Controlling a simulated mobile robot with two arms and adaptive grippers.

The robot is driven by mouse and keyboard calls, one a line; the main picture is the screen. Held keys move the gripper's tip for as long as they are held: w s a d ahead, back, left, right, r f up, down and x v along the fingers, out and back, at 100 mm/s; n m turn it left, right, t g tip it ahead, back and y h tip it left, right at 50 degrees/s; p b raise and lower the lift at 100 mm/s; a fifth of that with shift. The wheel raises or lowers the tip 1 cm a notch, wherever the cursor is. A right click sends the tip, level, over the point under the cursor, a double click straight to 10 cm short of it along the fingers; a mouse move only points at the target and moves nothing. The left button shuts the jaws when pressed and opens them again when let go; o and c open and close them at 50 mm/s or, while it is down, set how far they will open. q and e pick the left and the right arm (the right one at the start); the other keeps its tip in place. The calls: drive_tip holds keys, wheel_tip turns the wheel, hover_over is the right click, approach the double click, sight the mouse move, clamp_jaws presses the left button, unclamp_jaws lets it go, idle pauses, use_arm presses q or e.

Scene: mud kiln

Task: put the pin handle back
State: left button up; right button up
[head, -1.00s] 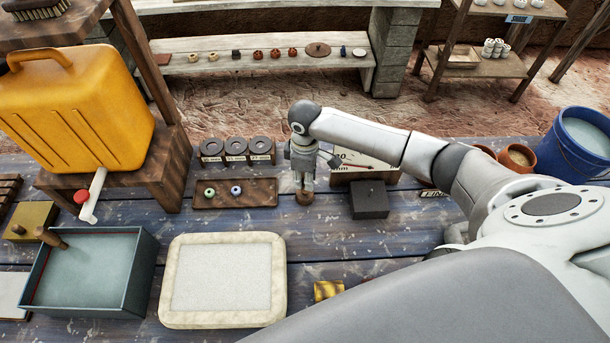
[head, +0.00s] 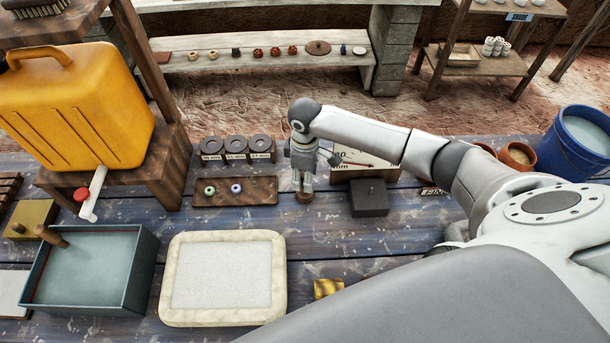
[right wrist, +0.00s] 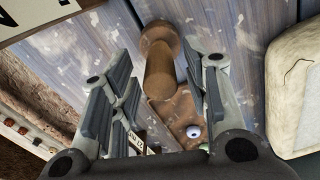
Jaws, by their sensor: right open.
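A brown wooden handle (right wrist: 159,62), which looks like the pin handle, stands on the blue plank table with its wider foot down. In the head view only its lower end (head: 305,197) shows below my right gripper (head: 304,176). That gripper points down from above. In the right wrist view its two fingers (right wrist: 160,82) are spread, one on each side of the handle, with gaps visible on both sides. A wooden tray (head: 263,191) with a green-ringed and a blue-ringed bead lies just left of it. My left gripper is out of view.
Dark rings (head: 236,145) stand behind the tray. A dark block (head: 370,198) and a white dial board (head: 352,160) are close right of the gripper. A framed pale slab (head: 178,318), a water basin (head: 140,275) and a yellow jerrycan (head: 80,110) are left and front.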

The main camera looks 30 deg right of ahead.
wheel_tip(320, 180, up, 12)
drive_tip(key=b, duration=0.1)
drive_tip(key=shift+b, duration=0.4)
drive_tip(key=shift+f, duration=0.1)
